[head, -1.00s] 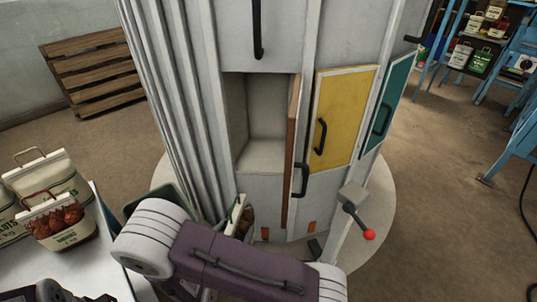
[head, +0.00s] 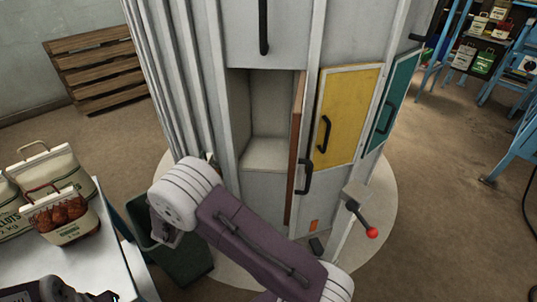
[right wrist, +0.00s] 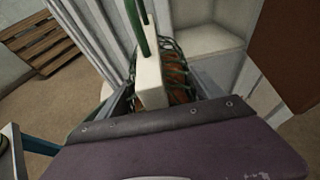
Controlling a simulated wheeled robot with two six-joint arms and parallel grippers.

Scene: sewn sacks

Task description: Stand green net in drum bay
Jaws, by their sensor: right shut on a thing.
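The green net (right wrist: 178,75) has orange contents, a white header strip and a green handle. It is upright in the right wrist view. My right gripper (right wrist: 160,92) is shut on it. In the head view my right arm hides the gripper and nearly all of the net, in front of the drum's ribbed left side. The drum bay (head: 266,154) is an open, empty-looking pale recess with its red-brown door swung out on the right. It also shows in the right wrist view (right wrist: 208,40), beyond and right of the net. Dark parts of my left arm show at bottom left; its jaws are unclear.
The yellow door (head: 345,115) and teal door (head: 392,105) are shut. A red-knobbed lever (head: 360,215) sticks out low. Left, a white table (head: 100,265) holds a red-handled sack (head: 62,215) and others. A dark green bin (head: 185,262) stands beside it.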

